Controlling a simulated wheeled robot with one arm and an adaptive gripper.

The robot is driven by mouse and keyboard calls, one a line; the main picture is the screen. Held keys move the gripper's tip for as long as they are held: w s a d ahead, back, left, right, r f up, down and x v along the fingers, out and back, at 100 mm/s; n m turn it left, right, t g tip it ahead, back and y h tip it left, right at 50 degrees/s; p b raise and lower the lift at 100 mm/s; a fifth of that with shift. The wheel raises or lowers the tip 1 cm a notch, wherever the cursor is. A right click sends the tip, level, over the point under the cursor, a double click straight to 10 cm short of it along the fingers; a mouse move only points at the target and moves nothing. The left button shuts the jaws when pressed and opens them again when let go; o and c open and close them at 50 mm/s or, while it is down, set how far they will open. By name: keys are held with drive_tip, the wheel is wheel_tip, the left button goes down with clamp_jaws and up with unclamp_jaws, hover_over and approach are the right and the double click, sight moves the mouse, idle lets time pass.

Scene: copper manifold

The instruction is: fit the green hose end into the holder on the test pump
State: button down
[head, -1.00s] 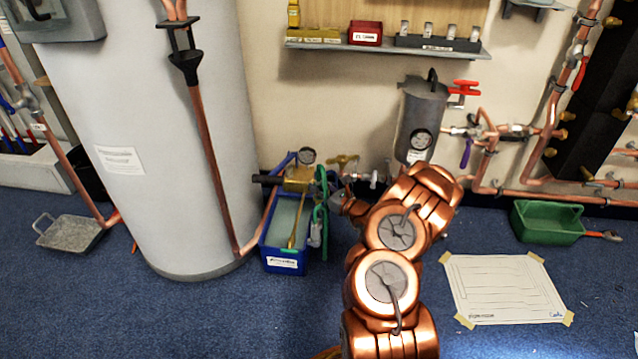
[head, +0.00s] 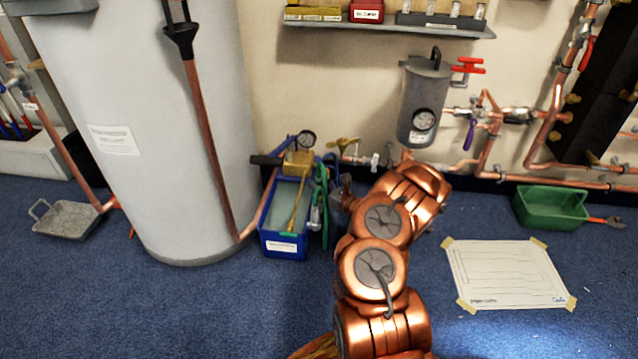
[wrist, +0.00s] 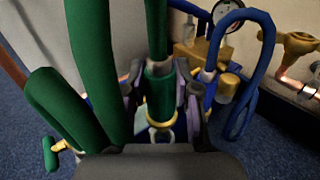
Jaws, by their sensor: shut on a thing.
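The test pump is a blue tub (head: 285,243) with a brass block (head: 297,163) and a dial gauge (head: 306,139), at the foot of the grey cylinder. The green hose (head: 323,205) hangs at the tub's right side. My gripper (wrist: 163,92) is shut on the green hose end (wrist: 159,90), which has a brass ring, in the wrist view. Wide green hose loops fill that view's left. The pump's brass block (wrist: 188,52) and gauge (wrist: 225,22) are just beyond the fingers. In the head view my arm partly hides the gripper. I cannot make out the holder clearly.
A blue hose loop (wrist: 262,75) hangs right of the hose end in the wrist view. A brass valve (head: 343,144) and copper pipes line the wall. A grey canister (head: 425,100), a green tray (head: 550,207) and a taped paper sheet (head: 507,275) are to the right.

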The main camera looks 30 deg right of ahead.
drive_tip(key=shift+f, duration=0.3)
idle(0.4)
drive_tip(key=shift+s+f+b, duration=0.15)
drive_tip(key=shift+f+b, duration=0.9)
drive_tip(key=shift+f, duration=0.15)
drive_tip(key=shift+f+b, duration=0.75)
drive_tip(key=shift+b, duration=0.15)
idle(0.7)
drive_tip(key=c, duration=0.8)
unclamp_jaws()
drive_tip(key=shift+o, duration=0.2)
drive_tip(key=v, duration=1.2)
